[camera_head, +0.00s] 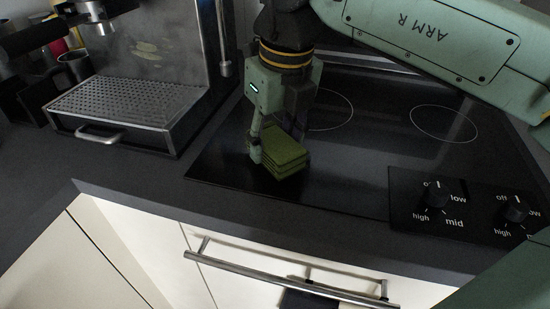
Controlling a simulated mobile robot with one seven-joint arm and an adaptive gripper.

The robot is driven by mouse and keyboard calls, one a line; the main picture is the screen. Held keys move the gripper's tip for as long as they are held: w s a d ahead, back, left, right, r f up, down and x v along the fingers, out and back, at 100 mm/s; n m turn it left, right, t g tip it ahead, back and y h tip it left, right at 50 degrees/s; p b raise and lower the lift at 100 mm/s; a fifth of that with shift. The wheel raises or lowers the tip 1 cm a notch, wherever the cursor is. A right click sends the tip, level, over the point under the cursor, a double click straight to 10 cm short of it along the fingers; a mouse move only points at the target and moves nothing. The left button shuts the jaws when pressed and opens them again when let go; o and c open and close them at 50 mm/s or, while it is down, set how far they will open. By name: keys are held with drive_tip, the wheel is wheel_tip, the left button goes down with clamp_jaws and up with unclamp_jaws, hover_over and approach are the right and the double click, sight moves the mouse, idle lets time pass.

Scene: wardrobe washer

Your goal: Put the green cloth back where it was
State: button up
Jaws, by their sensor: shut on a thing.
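The green cloth (284,152) is a folded, layered stack at the front left part of the black cooktop (350,190). My gripper (270,148) comes down from above and is shut on the cloth. One finger shows at the cloth's left side; the other finger is hidden behind the cloth and the gripper body. I cannot tell whether the cloth touches the cooktop or hangs just above it.
A coffee machine with a metal drip tray (130,103) stands at the left, with cups (75,66) beside it. Control knobs (437,194) sit at the cooktop's front right. A long bar handle (290,283) runs along the cabinet front below. The counter (140,180) at front left is clear.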

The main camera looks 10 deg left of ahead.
drive_tip(key=shift+f+b, duration=0.35)
drive_tip(key=o, duration=1.3)
drive_tip(key=shift+c, duration=0.2)
drive_tip(key=shift+o, duration=0.3)
drive_tip(key=shift+o, duration=1.2)
drive_tip(key=shift+r, duration=0.15)
wheel_tip(320, 180, up, 12)
drive_tip(key=s+d, duration=0.1)
drive_tip(key=shift+s+d+f, duration=0.15)
drive_tip(key=shift+s+f, duration=0.05)
